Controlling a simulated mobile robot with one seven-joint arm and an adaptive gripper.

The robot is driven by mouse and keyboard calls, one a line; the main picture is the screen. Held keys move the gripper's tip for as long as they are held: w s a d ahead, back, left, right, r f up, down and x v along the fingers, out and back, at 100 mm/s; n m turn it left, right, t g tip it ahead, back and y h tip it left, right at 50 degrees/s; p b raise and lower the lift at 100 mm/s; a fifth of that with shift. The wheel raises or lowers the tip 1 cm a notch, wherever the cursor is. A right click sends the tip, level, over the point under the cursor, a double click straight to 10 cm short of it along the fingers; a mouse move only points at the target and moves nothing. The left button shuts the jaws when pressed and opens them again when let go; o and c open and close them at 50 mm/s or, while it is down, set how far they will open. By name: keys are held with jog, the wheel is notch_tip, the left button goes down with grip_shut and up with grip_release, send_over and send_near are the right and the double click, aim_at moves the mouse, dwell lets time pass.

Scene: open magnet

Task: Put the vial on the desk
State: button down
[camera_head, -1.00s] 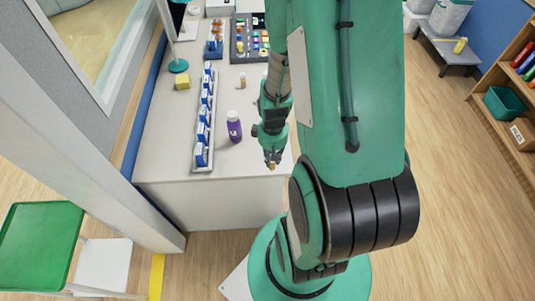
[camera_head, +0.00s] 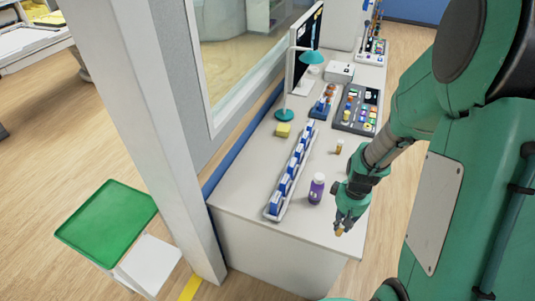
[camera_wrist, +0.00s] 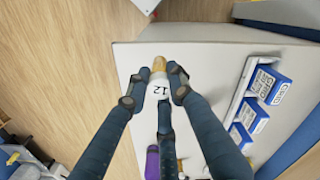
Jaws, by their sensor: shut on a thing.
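My gripper (camera_head: 345,222) is shut on a small vial. In the wrist view the vial (camera_wrist: 159,88) has a tan cap and a white label reading 12, and sits between the fingertips (camera_wrist: 157,82). In the head view only the vial's tan end (camera_head: 340,232) shows below the fingers. The white desk (camera_head: 245,195) lies under and beside my gripper, which appears near the desk's front right corner. I cannot tell the vial's height above the top.
A purple bottle (camera_head: 316,189) stands just left of my gripper. A rack of blue-and-white boxes (camera_head: 288,178) runs along the desk.

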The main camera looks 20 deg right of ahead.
jog(key=w+a+n+p, duration=0.2)
jog(key=w+a+p, duration=0.1)
jog(key=w+a, duration=2.1)
jog(key=shift+s+a+f, duration=0.25)
jog(key=shift+f, duration=0.6)
jog(key=shift+s+a+f, duration=0.2)
jog(key=shift+s+f, duration=0.05)
jog(key=shift+f, duration=0.6)
jog(key=shift+s+a+f, duration=0.25)
jog(key=shift+f, duration=0.6)
jog(key=w+f+b, duration=0.1)
jog(key=w, duration=1.5)
jog(key=shift+a+f, duration=0.25)
jog(key=shift+a, duration=0.05)
